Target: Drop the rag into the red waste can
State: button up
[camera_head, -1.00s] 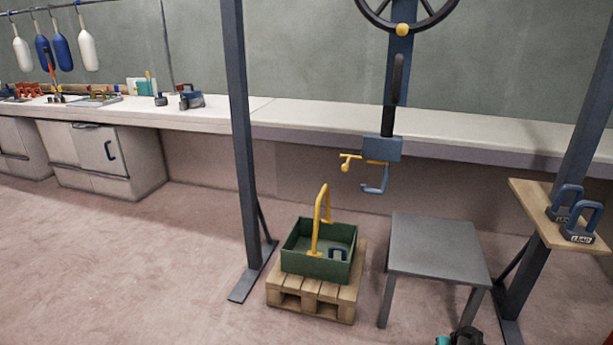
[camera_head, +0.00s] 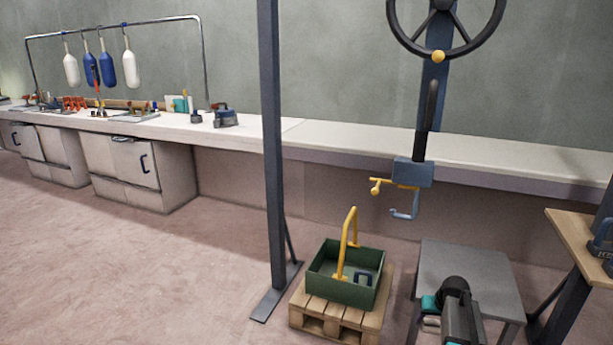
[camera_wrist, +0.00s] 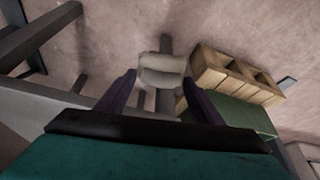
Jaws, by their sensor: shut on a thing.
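My gripper (camera_wrist: 160,84) is shut on a pale, folded rag (camera_wrist: 163,69) in the wrist view. The rag sits between the two dark fingertips and sticks out past them. In the head view my gripper (camera_head: 431,316) is at the lower right, in front of the grey table, with its fingers mostly hidden. A small pale patch under its teal part may be the rag; it is too small to be sure. The red waste can is not in view in either picture.
A green tray (camera_head: 326,284) with a yellow handle stands on a wooden pallet (camera_head: 312,312). A grey table (camera_head: 470,262) stands right of it. A dark post (camera_head: 271,150) rises at centre. A crank hoist (camera_head: 412,172) hangs above. Open floor (camera_head: 150,270) lies left.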

jog(key=w+a+r+n, duration=0.1)
jog(key=a+r+n, duration=0.1)
jog(key=a+r, duration=2.4)
jog(key=w+r+p+v, duration=0.1)
jog(key=w+p+v, duration=0.1)
jog(key=p+v, duration=0.8)
jog(key=w+d+r+p+v, duration=0.1)
jog(key=w+p+v, duration=0.2)
jog(key=p+v, duration=0.7)
jog(key=w+r+p+v, duration=0.1)
jog(key=w+p+v, duration=0.1)
jog(key=p+v, duration=0.8)
notch_tip(320, 180, up, 4)
jog(key=shift+s+d+r+y+p, duration=0.15)
jog(key=shift+s+d+y+p, duration=0.15)
jog(key=shift+s+d, duration=0.3)
jog(key=shift+s, duration=0.1)
jog(key=s+f, duration=0.5)
jog(key=f, duration=0.1)
jog(key=shift+f, duration=0.35)
jog(key=shift+s+d, duration=0.1)
